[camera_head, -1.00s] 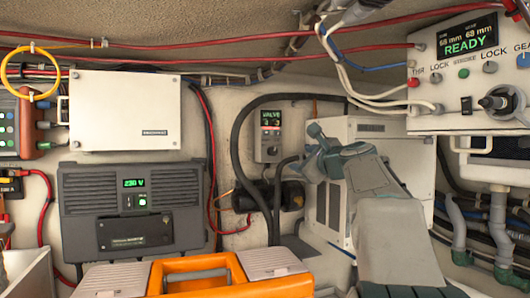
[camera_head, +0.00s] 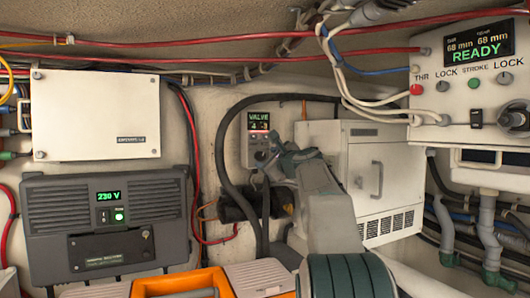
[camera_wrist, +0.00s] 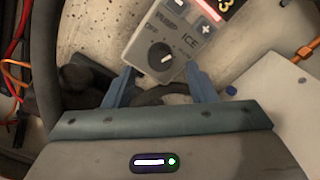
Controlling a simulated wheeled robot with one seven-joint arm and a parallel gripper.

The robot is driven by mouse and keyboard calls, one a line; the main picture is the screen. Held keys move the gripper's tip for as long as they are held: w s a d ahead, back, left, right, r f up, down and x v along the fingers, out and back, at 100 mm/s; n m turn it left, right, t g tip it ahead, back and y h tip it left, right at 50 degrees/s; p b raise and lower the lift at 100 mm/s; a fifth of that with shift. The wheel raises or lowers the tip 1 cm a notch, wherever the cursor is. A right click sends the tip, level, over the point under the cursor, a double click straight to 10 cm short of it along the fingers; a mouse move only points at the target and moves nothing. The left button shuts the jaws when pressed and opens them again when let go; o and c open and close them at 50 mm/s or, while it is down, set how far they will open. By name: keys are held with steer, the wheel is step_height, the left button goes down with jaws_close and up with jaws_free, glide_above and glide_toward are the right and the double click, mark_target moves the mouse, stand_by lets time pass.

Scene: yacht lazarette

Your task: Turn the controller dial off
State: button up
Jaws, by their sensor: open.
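The controller (camera_head: 258,138) is a small grey box on the back wall with a lit display reading VALVE. It shows close up in the wrist view (camera_wrist: 186,25), tilted, with PUMP, ICE and OFF lettering and a plus button. Its dark round dial (camera_wrist: 161,57) has a white mark towards the right; OFF is printed to its left. My gripper (camera_wrist: 160,88) is open, with its two blue fingers below and to either side of the dial, apparently not touching it. In the head view my gripper (camera_head: 284,158) is just right of the controller and partly covers its lower part.
A white vented cabinet (camera_head: 375,180) stands close to the right of my arm. Thick black hoses (camera_head: 227,165) loop around the controller. A grey 230 V unit (camera_head: 105,215), an orange toolbox (camera_head: 180,283) and a READY panel (camera_head: 470,90) are further off.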

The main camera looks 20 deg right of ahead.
mark_target(262, 157)
steer(key=shift+w+p, duration=0.55)
steer(key=shift+w, duration=1.2)
steer(key=shift+c, duration=0.3)
